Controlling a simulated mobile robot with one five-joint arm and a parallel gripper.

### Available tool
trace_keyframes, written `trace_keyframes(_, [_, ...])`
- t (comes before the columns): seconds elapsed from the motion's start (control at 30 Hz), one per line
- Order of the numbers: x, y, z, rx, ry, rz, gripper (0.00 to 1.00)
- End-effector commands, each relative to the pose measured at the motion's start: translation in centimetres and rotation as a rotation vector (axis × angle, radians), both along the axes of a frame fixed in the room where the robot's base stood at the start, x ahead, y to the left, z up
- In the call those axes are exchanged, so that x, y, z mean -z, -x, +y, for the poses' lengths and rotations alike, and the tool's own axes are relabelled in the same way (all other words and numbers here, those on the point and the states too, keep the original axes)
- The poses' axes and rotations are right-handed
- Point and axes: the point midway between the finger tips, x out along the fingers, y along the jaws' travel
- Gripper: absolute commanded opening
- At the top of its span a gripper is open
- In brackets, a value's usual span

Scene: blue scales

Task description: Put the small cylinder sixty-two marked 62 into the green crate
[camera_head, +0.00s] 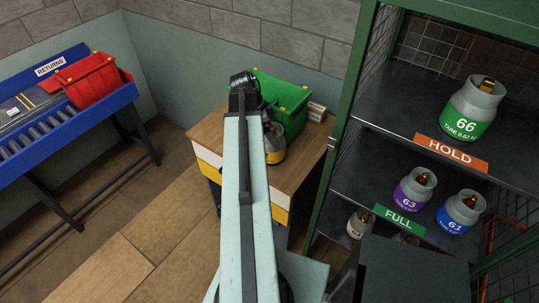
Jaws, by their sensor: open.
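A small grey cylinder with a yellow band (274,150) stands on the wooden cabinet top, just right of my arm. Its left part is hidden by my arm and I cannot read its number. The green crate (290,108) stands behind it on the same cabinet, partly covered by my arm. My gripper (243,82) is at the far end of the arm, left of the crate; it is open, and its fingertips are hard to make out. I see no mark 62 on any cylinder.
A shelf rack on the right holds cylinders 66 (470,110), 63 (414,188) and 61 (460,212), with a partly hidden one (359,223) lower down. A red crate (89,80) sits on the blue returns conveyor (60,133). A small box (317,112) stands beside the green crate.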

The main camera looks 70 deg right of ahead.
Motion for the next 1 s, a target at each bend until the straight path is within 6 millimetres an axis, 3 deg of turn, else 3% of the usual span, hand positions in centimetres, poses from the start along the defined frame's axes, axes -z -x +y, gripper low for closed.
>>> trace_keyframes(0.2, [0.2,0.1,0.0,-0.001,0.0,0.0,1.0])
trace_keyframes(0.23, [0.1,0.0,0.0,-0.001,0.0,0.0,0.94])
trace_keyframes(0.57, [0.2,0.0,0.0,-0.002,0.0,-0.001,0.03])
trace_keyframes(1.0, [-1.1,-0.2,0.0,-0.006,0.001,0.0,0.03])
